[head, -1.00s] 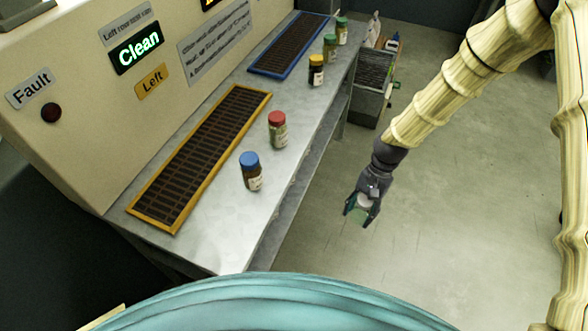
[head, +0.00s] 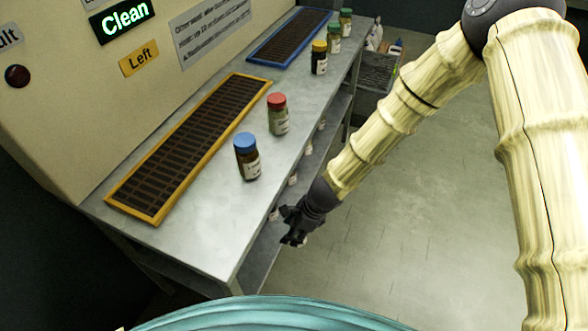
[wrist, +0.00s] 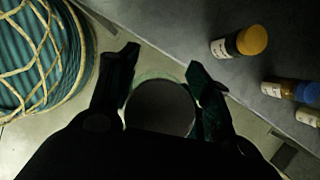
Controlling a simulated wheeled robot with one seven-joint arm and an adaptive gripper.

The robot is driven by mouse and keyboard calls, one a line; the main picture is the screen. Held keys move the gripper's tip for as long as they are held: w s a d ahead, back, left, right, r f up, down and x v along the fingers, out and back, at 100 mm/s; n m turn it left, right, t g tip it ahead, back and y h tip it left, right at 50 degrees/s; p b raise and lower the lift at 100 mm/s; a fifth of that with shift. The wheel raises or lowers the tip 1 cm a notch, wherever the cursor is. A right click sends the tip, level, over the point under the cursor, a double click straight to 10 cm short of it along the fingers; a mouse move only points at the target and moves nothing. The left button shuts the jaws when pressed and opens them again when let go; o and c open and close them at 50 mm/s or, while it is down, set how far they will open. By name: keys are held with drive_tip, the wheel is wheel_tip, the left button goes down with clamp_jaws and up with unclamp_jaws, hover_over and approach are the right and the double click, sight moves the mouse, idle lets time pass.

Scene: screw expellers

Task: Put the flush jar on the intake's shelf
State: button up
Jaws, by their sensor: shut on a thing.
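My gripper (head: 294,236) is beside the counter's front edge, low at the open shelf under it, in the head view. It is shut on a round jar (wrist: 160,106), seen end-on in the wrist view as a dark disc with a pale rim between the fingers. In the head view the fingers mostly hide this jar, and no label on it can be read. The lower shelf (head: 262,240) under the counter holds several small pale-topped jars (head: 293,179). The steel counter (head: 215,215) carries blue-lidded (head: 246,158) and red-lidded (head: 278,115) jars.
A yellow-framed grate (head: 190,145) and a blue-framed grate (head: 290,37) lie on the counter. Yellow-lidded (head: 319,58) and green-lidded (head: 334,37) jars stand farther back. The panel reads "Clean" and "Left". A grey crate (head: 378,72) stands beyond; the floor right of the counter is clear.

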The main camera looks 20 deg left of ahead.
drive_tip(key=shift+s+a+f+m+t+b, duration=0.15)
drive_tip(key=shift+s+f+m+b, duration=0.2)
drive_tip(key=shift+f, duration=0.2)
drive_tip(key=shift+s+a+f+m+t+b, duration=0.15)
drive_tip(key=shift+s+f+m+b, duration=0.1)
drive_tip(key=shift+f+m+b, duration=0.2)
drive_tip(key=shift+s+f+m+t+b, duration=0.9)
drive_tip(key=shift+s+f+m+b, duration=1.35)
drive_tip(key=shift+f, duration=0.45)
drive_tip(key=w+a, duration=0.1)
drive_tip(key=a, duration=0.4)
drive_tip(key=w+a+b, duration=0.1)
drive_tip(key=w+a, duration=0.1)
drive_tip(key=a, duration=0.3)
drive_tip(key=w+a, duration=0.2)
drive_tip(key=a, duration=0.4)
drive_tip(key=shift+w+a+b, duration=0.1)
drive_tip(key=shift+b, duration=0.3)
drive_tip(key=shift+w+a+f+b, duration=0.15)
drive_tip(key=shift+f+b, duration=0.2)
drive_tip(key=shift+f, duration=1.35)
drive_tip(key=shift+f, duration=0.1)
drive_tip(key=o, duration=1.3)
drive_tip(key=shift+c, duration=0.2)
